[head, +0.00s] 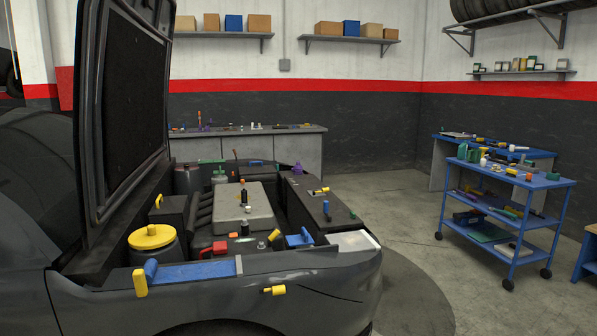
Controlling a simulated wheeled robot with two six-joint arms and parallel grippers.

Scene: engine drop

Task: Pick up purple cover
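A small purple piece (297,168), which looks like the purple cover, sits at the far right of the open engine bay, beside the long dark box (315,205). It is small in the head view and I cannot make out its exact shape or what it rests on. Neither of my grippers shows in this view.
The car's raised hood (120,110) stands at the left. A yellow-capped reservoir (152,240), a grey engine block (245,210) and loose tools crowd the bay. A blue cart (508,208) with several tools stands at the right. The floor (405,215) between car and cart is clear.

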